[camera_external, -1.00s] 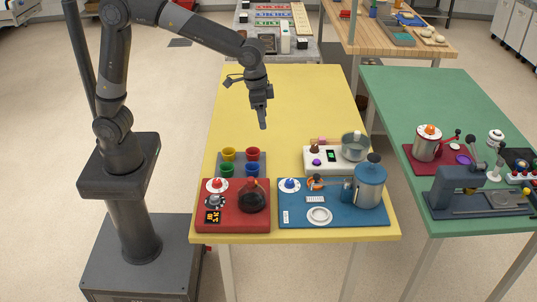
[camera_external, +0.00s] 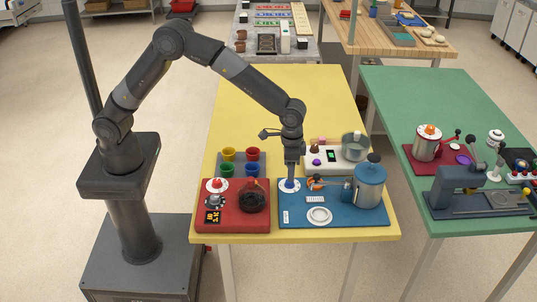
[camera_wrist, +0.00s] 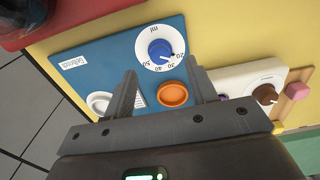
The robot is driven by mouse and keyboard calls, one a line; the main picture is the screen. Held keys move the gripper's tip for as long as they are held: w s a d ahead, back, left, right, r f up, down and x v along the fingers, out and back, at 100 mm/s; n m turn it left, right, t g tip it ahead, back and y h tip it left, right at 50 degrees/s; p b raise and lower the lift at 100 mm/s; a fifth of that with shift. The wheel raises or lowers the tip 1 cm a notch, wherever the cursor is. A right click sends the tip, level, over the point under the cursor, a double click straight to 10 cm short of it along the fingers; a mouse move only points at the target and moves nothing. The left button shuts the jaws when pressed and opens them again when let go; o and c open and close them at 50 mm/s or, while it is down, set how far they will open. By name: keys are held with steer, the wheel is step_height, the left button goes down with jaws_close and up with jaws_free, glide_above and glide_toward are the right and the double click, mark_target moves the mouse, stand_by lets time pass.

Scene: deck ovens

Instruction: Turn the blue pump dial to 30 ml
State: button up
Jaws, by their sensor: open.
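The blue pump dial (camera_external: 289,184) sits on a white scale disc at the back left of the blue pump board (camera_external: 295,222). In the wrist view the blue dial (camera_wrist: 160,49) shows with "ml" and numbers around it; a small pale mark seems to lie at its lower right, too small to read surely. My gripper (camera_external: 291,174) points down just above the dial in the external view. In the wrist view my gripper (camera_wrist: 161,77) has its fingers spread, with nothing between the tips. The dial appears beyond the fingertips, and I see no contact.
An orange round part (camera_wrist: 173,94) lies close beside the dial, near the right finger. A metal pump tank (camera_external: 370,187) stands at the board's right. A red board (camera_external: 233,225) is to the left, and a white device (camera_external: 325,165) is behind.

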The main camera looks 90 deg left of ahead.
steer(key=shift+f, duration=2.3)
steer(key=c, duration=1)
steer(key=shift+o, duration=0.2)
steer(key=shift+m, duration=0.3)
steer(key=m, duration=0.3)
steer(key=shift+m, duration=2)
